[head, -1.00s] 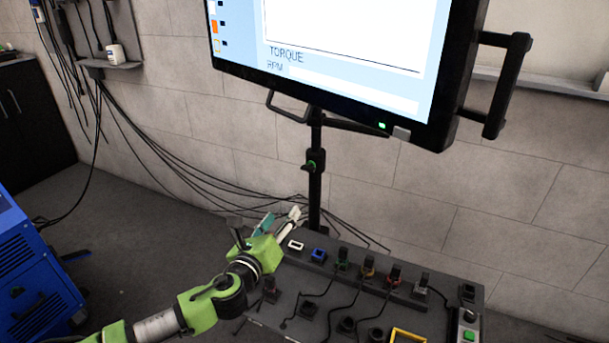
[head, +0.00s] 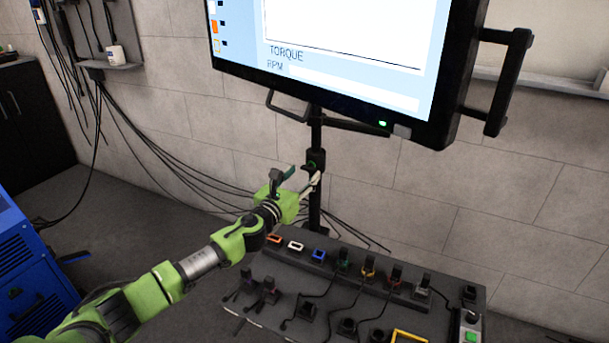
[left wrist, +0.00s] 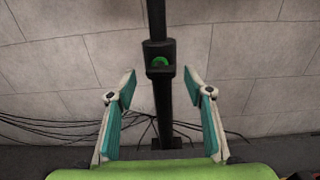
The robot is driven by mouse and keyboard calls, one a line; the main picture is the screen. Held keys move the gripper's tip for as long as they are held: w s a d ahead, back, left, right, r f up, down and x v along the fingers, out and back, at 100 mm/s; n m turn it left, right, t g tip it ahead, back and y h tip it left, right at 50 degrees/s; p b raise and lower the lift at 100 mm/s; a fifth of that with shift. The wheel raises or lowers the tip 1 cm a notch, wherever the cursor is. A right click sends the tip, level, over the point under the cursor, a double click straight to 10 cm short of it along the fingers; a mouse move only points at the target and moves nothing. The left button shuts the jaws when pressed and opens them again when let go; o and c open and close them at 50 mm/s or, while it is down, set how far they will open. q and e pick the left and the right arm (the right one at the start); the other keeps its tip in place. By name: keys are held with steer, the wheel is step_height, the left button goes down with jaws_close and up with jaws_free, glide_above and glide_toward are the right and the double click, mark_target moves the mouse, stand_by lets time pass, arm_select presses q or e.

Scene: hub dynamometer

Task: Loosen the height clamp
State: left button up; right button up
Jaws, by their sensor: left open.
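The height clamp (head: 315,160) is a dark collar with a green knob on the black upright pole under the monitor. In the left wrist view the clamp (left wrist: 159,59) sits near the top middle, with its green part facing the camera. My left gripper (head: 302,178) is open and empty, just in front of and slightly below the clamp in the head view. In the left wrist view its two teal-lined fingers (left wrist: 160,92) stand wide apart on either side of the pole, below the clamp. No contact with the clamp shows. My right gripper is not in view.
The large monitor (head: 340,60) hangs above the clamp, with a handle at its right. A grey panel (head: 440,312) with several coloured sockets and plugs stands below right. Black cables run along the wall behind the pole (head: 315,205). A blue machine (head: 25,285) is at left.

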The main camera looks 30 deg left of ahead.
arm_select(q)
steer(key=shift+w, duration=0.95)
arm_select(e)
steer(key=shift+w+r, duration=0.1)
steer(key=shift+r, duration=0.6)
arm_select(q)
steer(key=c, duration=1.1)
